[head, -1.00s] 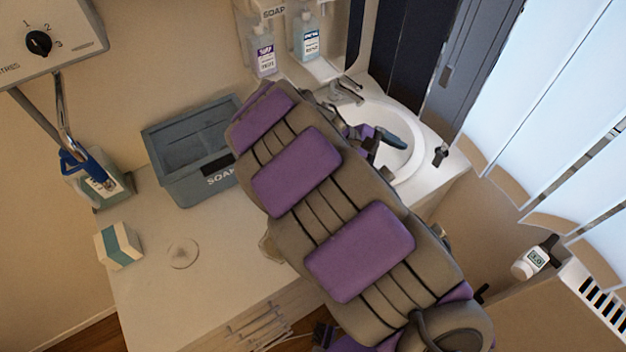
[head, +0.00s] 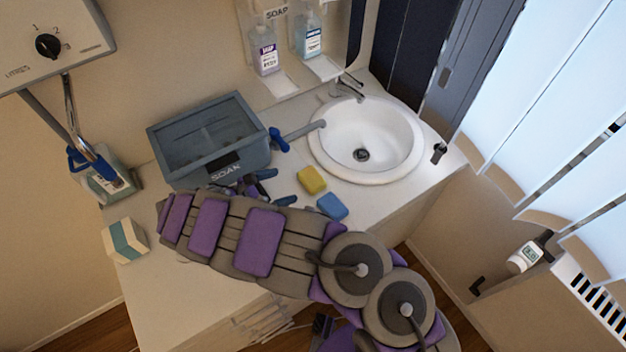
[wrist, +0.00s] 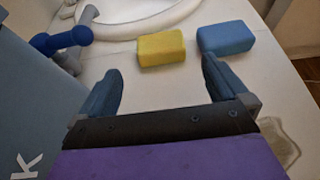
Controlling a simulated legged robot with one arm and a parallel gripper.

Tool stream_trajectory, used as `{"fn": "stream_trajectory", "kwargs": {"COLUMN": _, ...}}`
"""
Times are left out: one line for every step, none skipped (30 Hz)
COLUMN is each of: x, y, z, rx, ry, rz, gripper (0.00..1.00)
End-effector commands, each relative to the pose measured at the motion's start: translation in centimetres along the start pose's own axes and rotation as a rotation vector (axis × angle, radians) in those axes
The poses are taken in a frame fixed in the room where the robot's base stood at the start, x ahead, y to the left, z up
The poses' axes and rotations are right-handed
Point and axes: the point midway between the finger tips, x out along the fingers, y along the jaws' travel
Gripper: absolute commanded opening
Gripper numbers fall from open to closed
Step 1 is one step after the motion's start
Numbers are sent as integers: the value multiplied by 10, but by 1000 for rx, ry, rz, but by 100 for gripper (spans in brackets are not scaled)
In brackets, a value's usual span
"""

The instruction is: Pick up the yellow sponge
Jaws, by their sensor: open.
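The yellow sponge (head: 312,180) lies on the white counter just in front of the sink, beside a blue sponge (head: 331,206). In the wrist view the yellow sponge (wrist: 161,48) is ahead of my gripper, a little left of centre between the fingers, and the blue sponge (wrist: 226,38) is to its right. My gripper (wrist: 163,85) is open and empty, with its two blue fingers apart and short of the sponge. In the head view my gripper (head: 285,190) is low over the counter left of the sponge, partly hidden by my arm.
The sink (head: 365,135) is behind the sponges. A grey bin (head: 215,150) marked SOAK, with a blue-handled pipe or valve (head: 279,140) on its right, stands left. A white and teal box (head: 126,240) sits at the counter's left. Bare counter shows around the sponges.

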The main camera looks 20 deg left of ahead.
Motion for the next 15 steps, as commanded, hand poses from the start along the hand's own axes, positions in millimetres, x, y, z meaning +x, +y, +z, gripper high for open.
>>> {"fn": "stream_trajectory", "kwargs": {"x": 12, "y": 0, "z": -2, "rx": 0, "ry": 1, "rz": -4, "gripper": 100}}
{"fn": "stream_trajectory", "kwargs": {"x": 17, "y": 0, "z": -2, "rx": 0, "ry": 1, "rz": -4, "gripper": 100}}
{"fn": "stream_trajectory", "kwargs": {"x": 26, "y": -1, "z": -2, "rx": 0, "ry": 0, "rz": -5, "gripper": 100}}
{"fn": "stream_trajectory", "kwargs": {"x": 32, "y": -1, "z": -1, "rx": 0, "ry": -1, "rz": -6, "gripper": 100}}
{"fn": "stream_trajectory", "kwargs": {"x": 38, "y": -2, "z": -1, "rx": 1, "ry": -1, "rz": -7, "gripper": 100}}
{"fn": "stream_trajectory", "kwargs": {"x": 46, "y": -2, "z": -1, "rx": 2, "ry": 0, "rz": -5, "gripper": 100}}
{"fn": "stream_trajectory", "kwargs": {"x": 52, "y": -3, "z": 0, "rx": 2, "ry": 1, "rz": -4, "gripper": 100}}
{"fn": "stream_trajectory", "kwargs": {"x": 57, "y": -4, "z": 0, "rx": 3, "ry": 1, "rz": -3, "gripper": 100}}
{"fn": "stream_trajectory", "kwargs": {"x": 64, "y": -4, "z": 1, "rx": 4, "ry": 2, "rz": -3, "gripper": 100}}
{"fn": "stream_trajectory", "kwargs": {"x": 68, "y": -5, "z": 2, "rx": 6, "ry": 2, "rz": -3, "gripper": 100}}
{"fn": "stream_trajectory", "kwargs": {"x": 72, "y": -5, "z": 3, "rx": 7, "ry": 2, "rz": -3, "gripper": 100}}
{"fn": "stream_trajectory", "kwargs": {"x": 77, "y": -5, "z": 3, "rx": 7, "ry": 3, "rz": -1, "gripper": 100}}
{"fn": "stream_trajectory", "kwargs": {"x": 79, "y": -5, "z": 3, "rx": 7, "ry": 3, "rz": -1, "gripper": 100}}
{"fn": "stream_trajectory", "kwargs": {"x": 81, "y": -5, "z": 3, "rx": 7, "ry": 4, "rz": 0, "gripper": 100}}
{"fn": "stream_trajectory", "kwargs": {"x": 83, "y": -5, "z": 3, "rx": 7, "ry": 4, "rz": 0, "gripper": 100}}
